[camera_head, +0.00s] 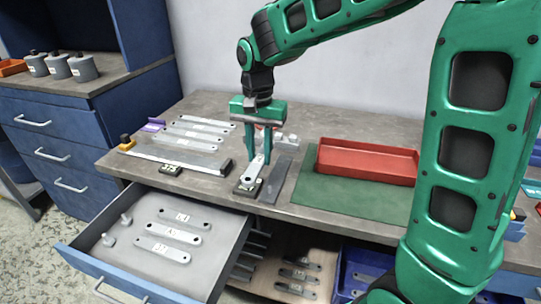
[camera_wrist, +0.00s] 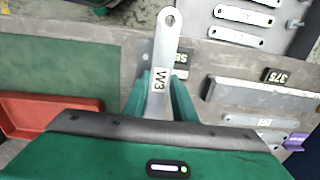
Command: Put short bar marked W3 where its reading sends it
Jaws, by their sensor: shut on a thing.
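The short bar marked W3 (camera_wrist: 161,60) is a flat grey metal strip with a hole at its end and a white label. My gripper (camera_wrist: 160,92) is shut on it, with a green finger on each side. In the head view, my gripper (camera_head: 257,158) points down over the worktop's front part, and the bar (camera_head: 254,171) sticks out below the fingers. The bar's lower end is over a small black display (camera_head: 247,189), which it partly covers; its reading cannot be made out. I cannot tell whether the bar touches anything below.
A long metal rail (camera_head: 170,154) has a black display reading 375 (camera_wrist: 275,75). Several bars (camera_head: 200,130) lie behind it. A dark flat strip (camera_head: 277,178), a green mat (camera_head: 345,195) and a red tray (camera_head: 368,161) are to the right. The open drawer (camera_head: 130,262) holds labelled bars; more lie on a shelf below (camera_head: 298,275).

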